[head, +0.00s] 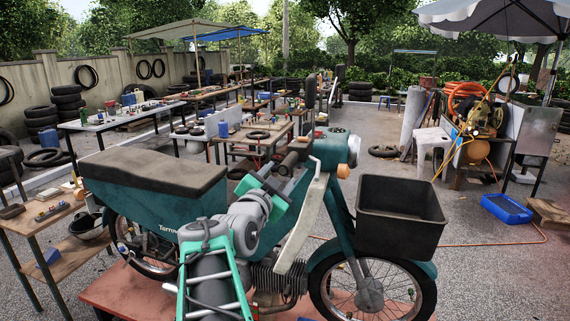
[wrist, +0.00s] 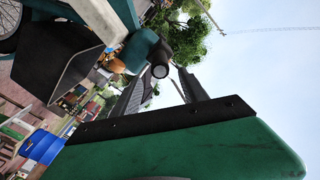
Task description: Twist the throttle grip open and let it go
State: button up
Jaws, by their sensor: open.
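The throttle grip (head: 289,160) is a dark cylinder on the near end of the teal motorbike's handlebar. In the wrist view the grip (wrist: 160,63) points its pale round end towards the camera. My gripper (head: 278,179) is green with dark fingers and is close to the grip's near end. In the wrist view my gripper (wrist: 164,83) has its two dark fingers apart, with the grip showing just past the gap between their tips. Whether a finger touches the grip is not clear. My arm hides part of the motorbike (head: 150,185).
The motorbike's black front basket (head: 400,222) and an orange turn signal (head: 343,171) are to the right. A pale lever (head: 315,163) is close beside the grip. A small wooden bench (head: 62,212) stands at the left.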

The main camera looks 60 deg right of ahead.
aim_at(285, 168)
jog(key=d, duration=0.2)
jog(key=d+p, duration=0.1)
jog(key=d, duration=0.1)
jog(key=w+d+p, duration=0.1)
jog(key=d, duration=0.1)
jog(key=shift+w+d+f, duration=0.1)
jog(key=shift+w+d, duration=0.05)
jog(key=shift+d, duration=0.1)
grip_shut()
